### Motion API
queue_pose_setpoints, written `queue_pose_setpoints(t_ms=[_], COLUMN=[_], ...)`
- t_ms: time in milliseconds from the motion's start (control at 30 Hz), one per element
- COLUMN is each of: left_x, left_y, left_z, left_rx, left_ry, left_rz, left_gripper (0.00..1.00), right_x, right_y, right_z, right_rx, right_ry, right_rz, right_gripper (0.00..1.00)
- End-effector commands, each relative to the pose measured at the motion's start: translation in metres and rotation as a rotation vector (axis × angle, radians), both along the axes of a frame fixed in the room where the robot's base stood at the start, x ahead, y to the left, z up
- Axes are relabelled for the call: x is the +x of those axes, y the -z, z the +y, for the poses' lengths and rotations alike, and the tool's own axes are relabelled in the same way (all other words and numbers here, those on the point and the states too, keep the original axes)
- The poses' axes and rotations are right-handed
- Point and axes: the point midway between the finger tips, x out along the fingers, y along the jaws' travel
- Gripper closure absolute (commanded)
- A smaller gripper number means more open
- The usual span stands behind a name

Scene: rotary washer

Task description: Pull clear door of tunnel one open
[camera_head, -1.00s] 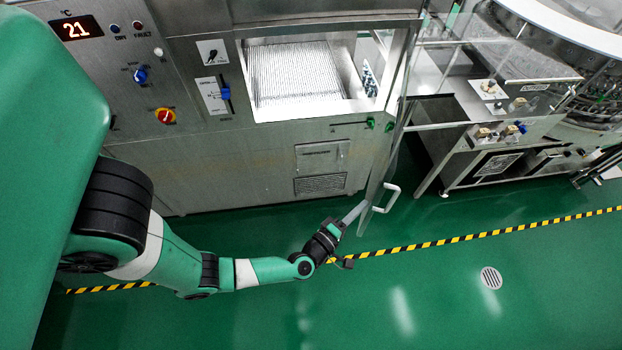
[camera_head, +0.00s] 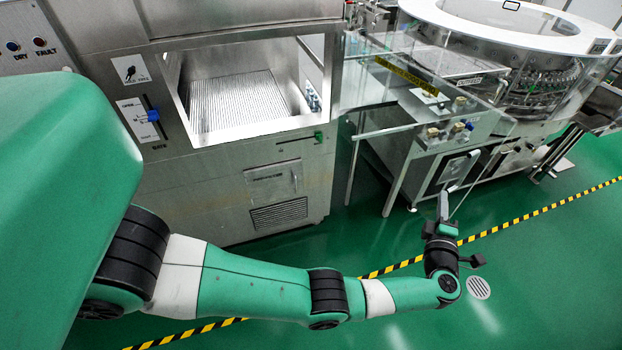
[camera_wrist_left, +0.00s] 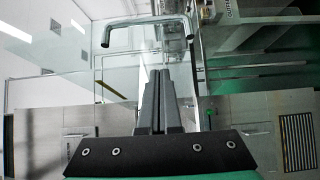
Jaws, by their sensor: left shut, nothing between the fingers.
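The clear door (camera_head: 440,88) of the tunnel is a see-through panel swung far out to the right of the tunnel opening (camera_head: 240,100), which stands uncovered. A yellow label shows near its top edge. My left gripper (camera_head: 443,203) is at the door's lower outer part, with its fingers shut and pointing up in the head view. In the left wrist view the shut fingers (camera_wrist_left: 158,98) are empty and point toward a U-shaped metal handle (camera_wrist_left: 148,21). Whether they touch the handle or door, I cannot tell. My right gripper is out of view.
The steel tunnel cabinet (camera_head: 220,195) stands at the left, with a blue gate switch (camera_head: 154,115). The round washer (camera_head: 530,65) and its steel stand (camera_head: 420,150) are behind the door. Green floor with a striped line (camera_head: 520,225) and a drain (camera_head: 478,288) lies open in front.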

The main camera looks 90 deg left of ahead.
Motion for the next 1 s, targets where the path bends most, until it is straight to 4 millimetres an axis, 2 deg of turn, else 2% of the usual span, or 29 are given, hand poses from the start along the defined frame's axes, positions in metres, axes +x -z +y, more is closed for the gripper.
queue_pose_setpoints(t_ms=[33, 133, 667, 767, 900, 933, 1000], left_x=[0.002, 0.005, 0.005, 0.0, -0.015, -0.015, -0.006], left_y=[0.003, 0.001, -0.002, -0.005, -0.01, -0.006, 0.003], left_z=[0.004, 0.008, 0.008, 0.003, -0.01, -0.016, -0.037], left_rx=[0.0, 0.0, 0.0, 0.0, 0.0, 0.0, -0.001], left_ry=[-0.004, -0.008, -0.008, -0.006, 0.001, 0.004, 0.007], left_rz=[-0.001, -0.001, 0.0, 0.001, 0.004, 0.002, -0.002], left_gripper=[1.0, 1.0, 1.0, 1.0, 1.0, 1.0, 1.0], right_x=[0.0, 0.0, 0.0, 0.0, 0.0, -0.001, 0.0], right_y=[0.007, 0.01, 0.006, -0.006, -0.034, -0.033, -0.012], right_z=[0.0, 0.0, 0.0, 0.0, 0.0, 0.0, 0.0], right_rx=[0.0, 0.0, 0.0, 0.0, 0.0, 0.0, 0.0], right_ry=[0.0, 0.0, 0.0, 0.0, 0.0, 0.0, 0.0], right_rz=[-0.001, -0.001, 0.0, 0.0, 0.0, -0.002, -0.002], right_gripper=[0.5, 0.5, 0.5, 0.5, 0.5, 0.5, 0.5])
